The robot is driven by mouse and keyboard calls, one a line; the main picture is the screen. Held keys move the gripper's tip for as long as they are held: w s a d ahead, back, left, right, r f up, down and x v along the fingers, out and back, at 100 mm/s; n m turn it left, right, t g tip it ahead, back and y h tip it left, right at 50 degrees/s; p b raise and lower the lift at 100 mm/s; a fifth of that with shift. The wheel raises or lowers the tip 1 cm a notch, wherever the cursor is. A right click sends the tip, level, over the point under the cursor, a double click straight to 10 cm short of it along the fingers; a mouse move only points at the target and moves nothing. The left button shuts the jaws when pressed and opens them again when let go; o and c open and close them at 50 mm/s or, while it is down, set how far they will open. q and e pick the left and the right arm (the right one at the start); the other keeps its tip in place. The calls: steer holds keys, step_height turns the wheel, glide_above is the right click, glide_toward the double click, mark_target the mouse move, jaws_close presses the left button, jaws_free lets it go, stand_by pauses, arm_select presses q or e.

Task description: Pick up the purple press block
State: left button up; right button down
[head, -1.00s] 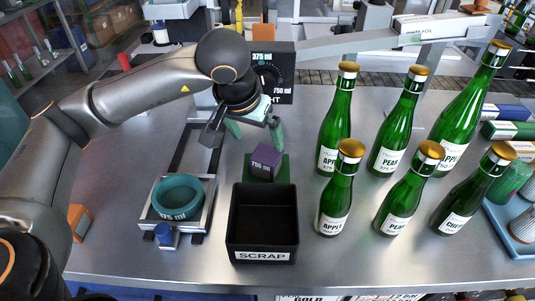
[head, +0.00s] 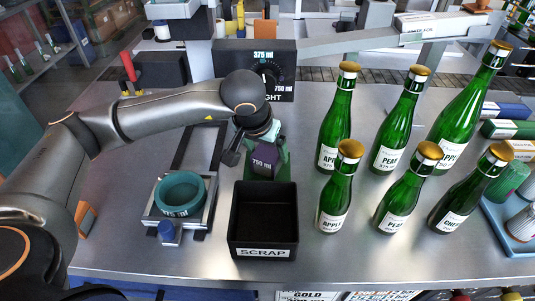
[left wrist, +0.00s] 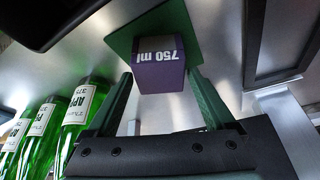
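The purple press block (head: 264,158), marked 750 ml, stands on a green pad behind the scrap bin. It also shows in the left wrist view (left wrist: 160,78), with the green pad (left wrist: 122,40) beyond it. My left gripper (head: 266,152) is down at the block, with its green fingers on either side of it. In the left wrist view the fingers are spread around the block, with a narrow gap visible on each side. The left gripper is open. My right gripper is in neither view.
The black scrap bin (head: 262,252) stands just in front of the block. A teal 375 ml ring (head: 180,192) sits in a metal fixture to the left. Several green bottles (head: 334,195) with gold caps stand to the right. A black dial box (head: 278,66) is behind.

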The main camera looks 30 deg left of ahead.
arm_select(q)
steer(key=c, duration=1.1)
steer(key=shift+c, duration=0.2)
steer(key=shift+r, duration=0.15)
